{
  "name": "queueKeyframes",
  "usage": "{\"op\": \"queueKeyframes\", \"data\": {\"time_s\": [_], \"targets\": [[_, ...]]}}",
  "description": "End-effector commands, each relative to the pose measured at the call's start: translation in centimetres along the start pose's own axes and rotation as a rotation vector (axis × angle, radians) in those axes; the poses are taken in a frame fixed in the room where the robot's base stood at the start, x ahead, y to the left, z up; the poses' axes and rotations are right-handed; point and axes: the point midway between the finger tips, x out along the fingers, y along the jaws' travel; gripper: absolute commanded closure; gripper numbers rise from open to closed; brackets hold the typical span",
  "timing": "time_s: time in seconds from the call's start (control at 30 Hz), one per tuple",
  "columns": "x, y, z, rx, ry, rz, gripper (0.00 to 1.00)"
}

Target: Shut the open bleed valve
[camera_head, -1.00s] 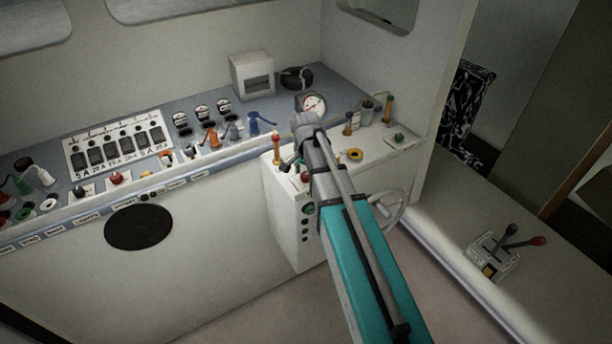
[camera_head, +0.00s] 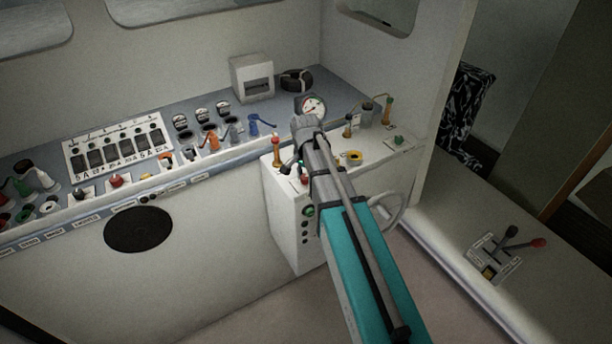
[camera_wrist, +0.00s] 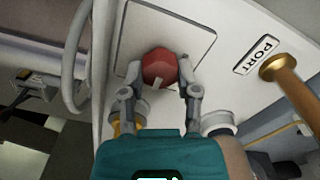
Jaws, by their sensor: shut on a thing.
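In the wrist view, a red faceted knob (camera_wrist: 159,67) with a pale pointer mark sits on a pale square plate (camera_wrist: 190,38). My gripper (camera_wrist: 158,80) has one finger on each side of the knob and is shut on it. A green knob (camera_head: 398,140) stands on a plate at the console's right. I cannot tell from its look whether the gripped valve is open.
A brass lever (camera_wrist: 287,78) stands beside a "PORT" label (camera_wrist: 256,55). A pressure gauge (camera_head: 313,106) is behind my wrist. A handwheel (camera_head: 396,212) is right of the arm. Several switches and levers crowd the left panel (camera_head: 118,148). A throttle unit (camera_head: 495,256) is at right.

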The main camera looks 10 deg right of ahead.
Motion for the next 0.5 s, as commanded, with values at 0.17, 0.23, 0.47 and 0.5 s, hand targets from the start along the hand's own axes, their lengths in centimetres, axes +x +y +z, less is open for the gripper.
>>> {"op": "queueKeyframes", "data": {"time_s": [0.17,0.23,0.47,0.5], "targets": [[0.01,-0.05,0.02,-0.056,0.000,-0.001,1.00],[0.01,-0.06,0.02,-0.090,0.000,-0.001,1.00],[0.01,-0.06,0.03,-0.251,0.000,-0.001,1.00],[0.01,-0.07,0.03,-0.285,0.000,-0.001,1.00]]}}
